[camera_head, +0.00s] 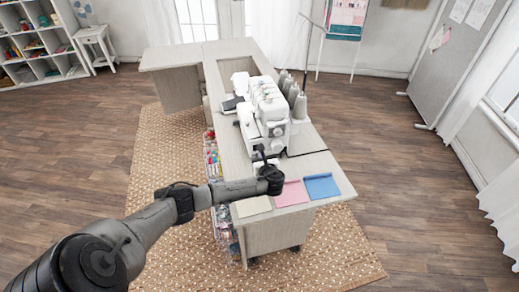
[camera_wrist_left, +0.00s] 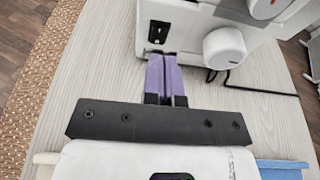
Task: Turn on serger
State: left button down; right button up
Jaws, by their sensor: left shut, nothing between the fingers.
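The white serger (camera_head: 272,108) stands on the cabinet top (camera_head: 308,165), with several grey thread cones at its back. In the left wrist view its side (camera_wrist_left: 190,18) shows a round white handwheel (camera_wrist_left: 224,48) and a small black switch panel (camera_wrist_left: 157,32). I cannot tell the switch's position. My left gripper (camera_head: 262,152) is at the near end of the serger. In the left wrist view its purple fingers (camera_wrist_left: 162,62) are shut and empty, with the tips just below the switch panel; contact cannot be told. My right gripper is in neither view.
Cream, pink (camera_head: 291,194) and blue (camera_head: 322,186) fabric pieces lie along the cabinet's near edge. A black cable (camera_wrist_left: 262,91) runs on the top beside the handwheel. Bins of colored supplies (camera_head: 213,165) line the cabinet's left side. Wooden floor to the right is clear.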

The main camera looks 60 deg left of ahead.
pick_arm(q)
jog(key=r+p+v, duration=0.1)
jog(key=p+v, duration=0.1)
jog(key=v, duration=0.6)
jog(key=shift+r, duration=0.35)
jog(key=shift+a, duration=0.1)
